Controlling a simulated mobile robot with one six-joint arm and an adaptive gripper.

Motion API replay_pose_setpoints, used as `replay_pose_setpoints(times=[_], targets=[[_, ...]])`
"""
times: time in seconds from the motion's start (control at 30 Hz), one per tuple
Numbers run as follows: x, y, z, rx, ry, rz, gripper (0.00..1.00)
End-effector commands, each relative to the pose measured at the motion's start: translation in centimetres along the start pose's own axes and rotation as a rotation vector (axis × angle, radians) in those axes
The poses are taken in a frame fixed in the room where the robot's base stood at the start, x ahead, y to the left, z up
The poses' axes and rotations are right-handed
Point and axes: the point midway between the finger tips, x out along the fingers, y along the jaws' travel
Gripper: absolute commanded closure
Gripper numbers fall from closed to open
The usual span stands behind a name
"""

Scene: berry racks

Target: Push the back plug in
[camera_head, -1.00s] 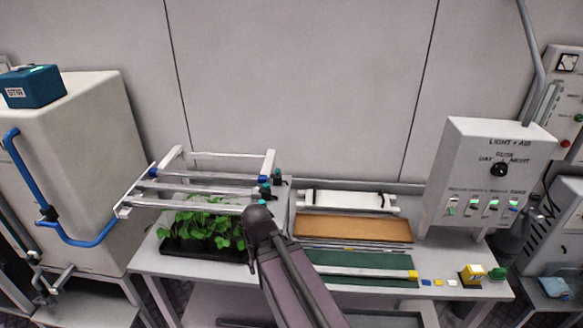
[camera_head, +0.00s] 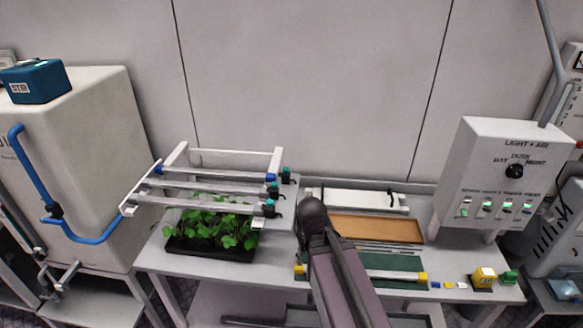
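A white rack (camera_head: 231,154) holds several parallel pale tubes over the bench. The back plug is by the rack's back right corner, near a blue fitting (camera_head: 271,178). How deep it sits cannot be told. My arm rises from the bottom edge to a dark rounded joint just right of the front plug, apart from it in the picture. My gripper's fingers cannot be made out.
A tray of green plants (camera_head: 212,232) stands under the rack. Right of my arm lie a brown board (camera_head: 376,229) and a green mat (camera_head: 385,266) with a yellow-capped tube. A light-and-air control box (camera_head: 500,160) stands at the right. A beige tank (camera_head: 75,150) with blue pipe is at left.

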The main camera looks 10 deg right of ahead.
Motion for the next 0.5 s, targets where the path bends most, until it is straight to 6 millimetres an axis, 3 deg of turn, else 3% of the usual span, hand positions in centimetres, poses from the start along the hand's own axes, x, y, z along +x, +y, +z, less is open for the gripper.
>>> replay_pose_setpoints(times=[0.07,0.13,0.33,0.5], targets=[[0.0,0.0,0.0,0.0,0.0,0.0,0.43],[0.0,0.0,0.0,0.0,0.0,0.0,0.33],[-0.8,0.0,-0.6,-0.01,0.007,-0.004,0.33],[-2.7,0.0,-2.1,-0.038,0.026,-0.017,0.33]])
